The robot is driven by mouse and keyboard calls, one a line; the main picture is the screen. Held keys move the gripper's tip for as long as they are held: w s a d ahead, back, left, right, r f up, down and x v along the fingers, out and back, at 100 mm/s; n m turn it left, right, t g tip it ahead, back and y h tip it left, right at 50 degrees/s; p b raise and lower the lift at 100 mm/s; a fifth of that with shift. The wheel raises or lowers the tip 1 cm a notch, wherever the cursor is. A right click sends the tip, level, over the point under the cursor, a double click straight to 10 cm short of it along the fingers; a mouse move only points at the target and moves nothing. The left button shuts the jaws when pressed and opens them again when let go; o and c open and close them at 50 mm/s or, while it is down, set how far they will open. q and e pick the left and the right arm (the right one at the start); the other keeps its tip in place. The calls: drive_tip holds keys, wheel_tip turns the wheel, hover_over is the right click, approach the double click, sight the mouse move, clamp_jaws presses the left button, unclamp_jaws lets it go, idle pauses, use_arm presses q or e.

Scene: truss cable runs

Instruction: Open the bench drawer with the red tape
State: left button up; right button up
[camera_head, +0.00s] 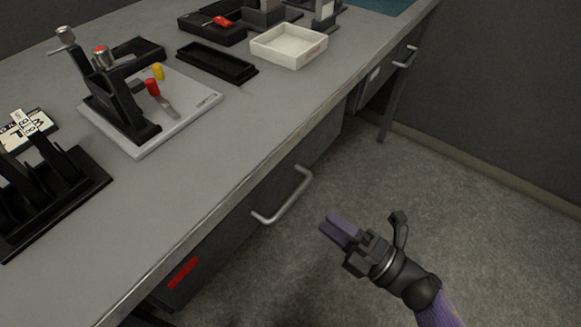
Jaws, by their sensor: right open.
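The bench drawer (235,230) is a dark grey front under the bench top. A strip of red tape (183,272) is stuck on its lower left part. Its light metal bar handle (290,200) sticks out to the right of the tape. The drawer looks shut. My right gripper (335,226) is open and empty, to the right of the handle and apart from it, with its fingers pointing towards the drawer. My left gripper is not in view.
The grey bench top (190,190) carries a black slotted rack (60,205), a clamp fixture on a white board (190,118), a black tray (218,64) and a white tray (290,46). Another handle (405,57) shows farther along the bench. The floor (480,220) at right is clear.

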sight(292, 197)
drive_tip(key=b+x, duration=0.1)
drive_tip(key=x, duration=0.7)
drive_tip(key=shift+s+a, duration=0.2)
drive_tip(key=shift+w+a+r, duration=0.15)
drive_tip(key=shift+a, duration=0.05)
drive_tip(key=shift+c, duration=0.6)
clamp_jaws()
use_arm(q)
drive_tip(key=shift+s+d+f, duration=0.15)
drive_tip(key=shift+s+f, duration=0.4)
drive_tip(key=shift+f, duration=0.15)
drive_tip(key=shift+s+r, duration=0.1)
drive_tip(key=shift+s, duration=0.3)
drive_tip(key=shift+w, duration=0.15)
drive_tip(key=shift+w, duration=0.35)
